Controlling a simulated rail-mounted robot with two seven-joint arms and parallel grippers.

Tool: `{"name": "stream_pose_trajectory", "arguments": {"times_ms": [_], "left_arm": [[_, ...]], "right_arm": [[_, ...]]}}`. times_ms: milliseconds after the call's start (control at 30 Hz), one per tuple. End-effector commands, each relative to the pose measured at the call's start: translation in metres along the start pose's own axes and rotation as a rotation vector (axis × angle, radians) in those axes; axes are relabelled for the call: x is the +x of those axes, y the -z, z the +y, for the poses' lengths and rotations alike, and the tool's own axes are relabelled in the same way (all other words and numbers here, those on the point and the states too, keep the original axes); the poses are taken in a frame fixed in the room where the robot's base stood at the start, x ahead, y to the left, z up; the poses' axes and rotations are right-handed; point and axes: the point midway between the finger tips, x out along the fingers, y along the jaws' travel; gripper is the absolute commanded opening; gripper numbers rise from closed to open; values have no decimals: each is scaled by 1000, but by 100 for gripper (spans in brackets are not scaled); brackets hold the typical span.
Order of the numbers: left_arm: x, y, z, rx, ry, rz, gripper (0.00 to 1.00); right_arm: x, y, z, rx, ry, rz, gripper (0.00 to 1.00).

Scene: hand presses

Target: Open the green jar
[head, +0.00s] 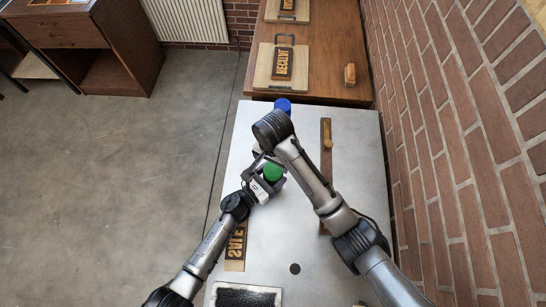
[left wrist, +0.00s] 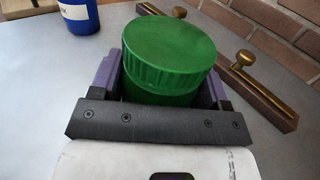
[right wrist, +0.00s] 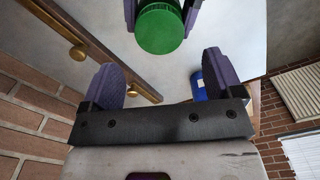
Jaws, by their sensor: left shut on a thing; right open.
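The green jar (head: 272,172) stands on the light metal table with its ribbed green lid on top. My left gripper (head: 266,176) is shut around the jar's body, with one purple finger on each side, as the left wrist view shows the jar (left wrist: 168,55) between the fingers (left wrist: 160,78). The lid sits on the jar; whether it is loose cannot be told. My right gripper (right wrist: 155,85) is open and empty, apart from the jar; in the right wrist view the green lid (right wrist: 160,28) shows ahead of its fingers. In the head view the right arm hides the right gripper's fingertips.
A blue jar (head: 283,104) stands at the table's far edge. A wooden bar with brass knobs (head: 326,135) lies right of the jar. A SALE plate (head: 236,245) and a dark pad (head: 246,296) lie nearer. A brick wall (head: 470,150) bounds the right side.

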Motion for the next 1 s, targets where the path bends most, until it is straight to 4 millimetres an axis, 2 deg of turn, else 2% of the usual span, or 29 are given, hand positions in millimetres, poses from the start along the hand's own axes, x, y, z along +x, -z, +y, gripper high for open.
{"name": "stream_pose_trajectory", "arguments": {"times_ms": [300, 500, 933, 1000], "left_arm": [[-1, 2, 0, -1, -1, 3, 3], [-1, 2, 0, -1, -1, 3, 3], [-1, 2, 0, -1, -1, 3, 3], [-1, 2, 0, -1, -1, 3, 3]], "right_arm": [[44, 0, 1, -3, -5, -1, 86], [61, 0, 1, -3, -3, -1, 86], [66, 0, 1, -3, -2, 0, 86], [66, 0, 1, -3, -2, 0, 79]]}}
